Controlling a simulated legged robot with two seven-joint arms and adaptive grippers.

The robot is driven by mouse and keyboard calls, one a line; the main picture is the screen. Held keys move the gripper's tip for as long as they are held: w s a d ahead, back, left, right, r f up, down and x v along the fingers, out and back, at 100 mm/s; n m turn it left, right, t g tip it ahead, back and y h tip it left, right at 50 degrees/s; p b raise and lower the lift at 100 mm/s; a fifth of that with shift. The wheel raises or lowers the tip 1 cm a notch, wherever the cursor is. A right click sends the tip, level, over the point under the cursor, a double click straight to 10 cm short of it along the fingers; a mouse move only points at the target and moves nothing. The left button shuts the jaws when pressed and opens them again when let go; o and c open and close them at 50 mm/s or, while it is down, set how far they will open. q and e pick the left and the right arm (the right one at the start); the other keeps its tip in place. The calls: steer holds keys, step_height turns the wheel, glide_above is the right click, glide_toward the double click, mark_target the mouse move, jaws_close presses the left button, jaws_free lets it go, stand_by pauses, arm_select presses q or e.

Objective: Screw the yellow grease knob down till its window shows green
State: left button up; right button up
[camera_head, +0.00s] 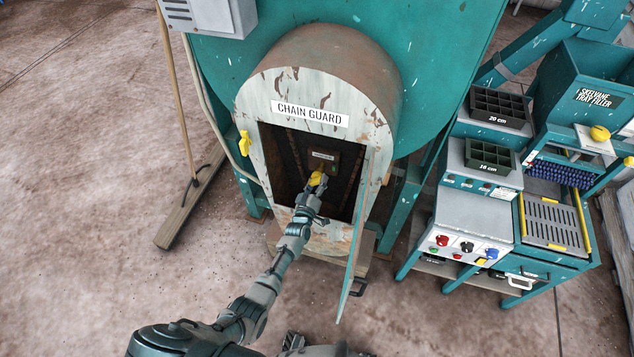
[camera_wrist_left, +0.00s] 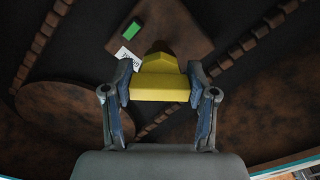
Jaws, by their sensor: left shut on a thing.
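The yellow grease knob (camera_head: 317,179) sits on a brown plate inside the chain guard opening in the head view. My left gripper (camera_head: 319,187) reaches in through the opening and is shut on it. In the left wrist view the knob (camera_wrist_left: 161,82) lies between both fingers of the left gripper (camera_wrist_left: 159,97). A small window (camera_wrist_left: 132,31) on the brown plate (camera_wrist_left: 170,28) shows green. A white label beside the knob is partly hidden by the left finger.
The chain guard (camera_head: 366,70) surrounds the opening, and its door (camera_head: 357,240) stands open on the right. Chains run behind the knob. A broom (camera_head: 178,95) leans at the left. A tray filler bench (camera_head: 480,215) stands at the right. The floor at front left is clear.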

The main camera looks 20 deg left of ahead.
arm_select(q)
steer(key=shift+s+d+f+m, duration=0.2)
steer(key=shift+f+m, duration=0.1)
steer(key=shift+f, duration=0.3)
steer(key=o, duration=1.2)
steer(key=shift+c, duration=0.2)
steer(key=shift+w+r, duration=0.15)
steer(key=shift+r, duration=0.15)
steer(key=s, duration=1.2)
steer(key=shift+a, duration=0.25)
steer(key=shift+f, duration=0.1)
